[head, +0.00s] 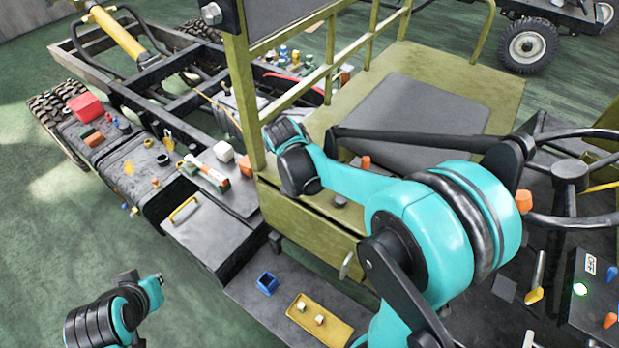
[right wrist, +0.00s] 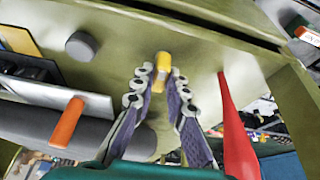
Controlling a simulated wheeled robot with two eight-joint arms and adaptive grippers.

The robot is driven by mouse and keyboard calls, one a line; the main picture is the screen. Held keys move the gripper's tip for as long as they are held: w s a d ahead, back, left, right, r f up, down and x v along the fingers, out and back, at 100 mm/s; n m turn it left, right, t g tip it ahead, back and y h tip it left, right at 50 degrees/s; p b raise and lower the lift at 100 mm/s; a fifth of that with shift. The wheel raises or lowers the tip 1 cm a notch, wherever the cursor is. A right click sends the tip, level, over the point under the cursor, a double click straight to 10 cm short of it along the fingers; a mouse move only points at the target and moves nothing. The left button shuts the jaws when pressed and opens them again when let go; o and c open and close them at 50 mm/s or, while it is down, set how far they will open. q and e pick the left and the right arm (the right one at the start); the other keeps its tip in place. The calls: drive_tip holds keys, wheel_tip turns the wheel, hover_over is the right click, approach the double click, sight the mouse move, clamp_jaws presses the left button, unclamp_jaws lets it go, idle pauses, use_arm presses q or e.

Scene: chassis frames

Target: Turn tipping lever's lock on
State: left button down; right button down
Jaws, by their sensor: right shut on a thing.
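In the right wrist view my right gripper (right wrist: 161,78) is shut on a small yellow handle (right wrist: 162,60), with one finger on each side of it. The handle stands out from an olive panel (right wrist: 205,62). A long red lever (right wrist: 236,120) is just right of the fingers, apart from them. I cannot tell from its look whether the lock is on or off. In the head view my right arm reaches left across the olive cab, and its fingers and the yellow handle are hidden. My left arm shows at the bottom left, but its gripper does not.
An orange lever (right wrist: 67,122) and a round grey knob (right wrist: 81,46) are left of the gripper. In the head view the cab railing (head: 330,60) rises close to my right arm. A yellow tray (head: 320,322) and blue box (head: 267,283) are on the lower step.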

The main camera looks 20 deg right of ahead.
drive_tip(key=shift+m, duration=0.3)
drive_tip(key=c, duration=1.5)
unclamp_jaws()
drive_tip(key=shift+c, duration=0.2)
drive_tip(key=shift+a+r, duration=0.1)
drive_tip(key=v, duration=1.1)
drive_tip(key=shift+r, duration=0.4)
drive_tip(key=shift+a, duration=0.1)
